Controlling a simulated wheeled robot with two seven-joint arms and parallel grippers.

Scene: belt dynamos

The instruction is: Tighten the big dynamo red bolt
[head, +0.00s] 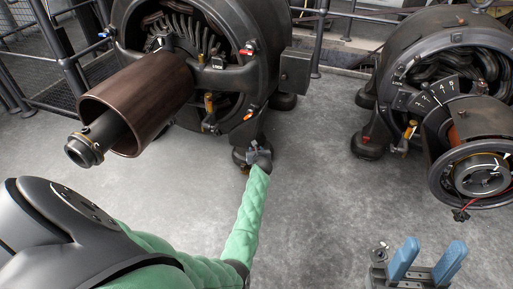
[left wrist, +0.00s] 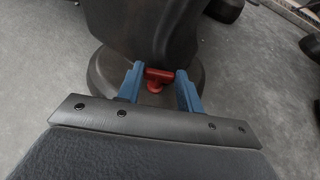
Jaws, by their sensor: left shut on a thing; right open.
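The big dynamo (head: 205,60) stands at the upper left of the head view, with a brown drum on its shaft. Its red bolt (left wrist: 158,76) is a T-shaped handle at the dark round foot (left wrist: 102,76) in the left wrist view. My left gripper (left wrist: 160,88) has its blue fingers on either side of the bolt's head and is shut on it. In the head view my green-sleeved left arm reaches down to that foot, and the bolt is hidden there. My right gripper (head: 426,262) is open and empty over the floor at the lower right.
A second dynamo (head: 440,50) stands at the right, its drum (head: 487,125) jutting out toward me with a red wire. Metal railings (head: 66,50) run behind at the left. The grey concrete floor (head: 315,170) between the two dynamos is clear.

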